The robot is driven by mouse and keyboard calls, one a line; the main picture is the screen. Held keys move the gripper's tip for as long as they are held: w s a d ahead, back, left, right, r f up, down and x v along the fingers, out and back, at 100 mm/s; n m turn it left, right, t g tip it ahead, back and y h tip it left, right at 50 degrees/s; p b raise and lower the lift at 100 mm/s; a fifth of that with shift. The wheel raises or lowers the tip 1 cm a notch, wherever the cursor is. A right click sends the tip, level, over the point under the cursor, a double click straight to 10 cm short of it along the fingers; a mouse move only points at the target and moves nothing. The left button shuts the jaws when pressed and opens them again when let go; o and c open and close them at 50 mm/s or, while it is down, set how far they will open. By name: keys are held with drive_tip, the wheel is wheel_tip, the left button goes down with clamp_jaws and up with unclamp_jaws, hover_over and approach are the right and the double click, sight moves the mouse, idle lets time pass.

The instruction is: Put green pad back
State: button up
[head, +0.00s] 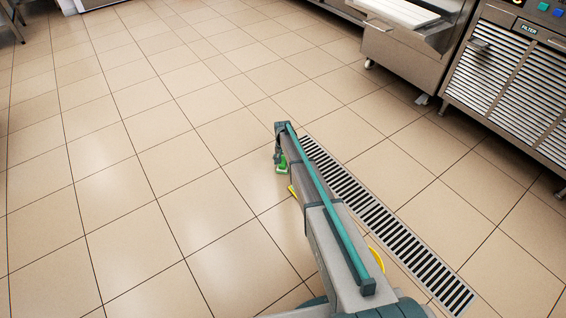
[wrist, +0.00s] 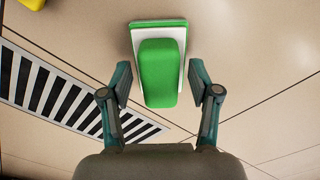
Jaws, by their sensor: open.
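The green pad (wrist: 160,24) shows in the wrist view as a green and white plate with a rounded green block (wrist: 158,75) on it. It appears to be on the tiled floor, seen from above. My gripper (wrist: 160,78) is open, with one finger on each side of the block and a visible gap on both sides. In the head view the green pad (head: 283,168) is small, close beside my gripper (head: 279,155) at the far end of my arm. How far the fingertips are above the floor I cannot tell.
A floor drain grate (head: 385,225) runs along the right of my arm; it also shows in the wrist view (wrist: 55,90). Steel machines (head: 520,70) stand at the upper right. The floor at left is clear.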

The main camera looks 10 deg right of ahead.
sight(283, 161)
wheel_tip(283, 161, up, 12)
drive_tip(key=p, duration=0.5)
drive_tip(key=s+n+g, duration=0.2)
drive_tip(key=s+g, duration=0.4)
drive_tip(key=s, duration=2.9)
drive_tip(key=s+r+n+g, duration=0.1)
drive_tip(key=s+r+g, duration=0.2)
drive_tip(key=s, duration=1.2)
drive_tip(key=s+r+n+g, duration=0.1)
drive_tip(key=s+r+g, duration=0.2)
drive_tip(key=s+r, duration=0.4)
drive_tip(key=s, duration=0.9)
drive_tip(key=shift+d, duration=0.15)
drive_tip(key=shift+s, duration=0.1)
wheel_tip(283, 161, up, 16)
drive_tip(key=s+t+p, duration=0.2)
drive_tip(key=t+p, duration=0.3)
drive_tip(key=p, duration=2.7)
drive_tip(key=shift+r+p, duration=0.15)
drive_tip(key=shift+p, duration=0.2)
drive_tip(key=shift+s, duration=0.1)
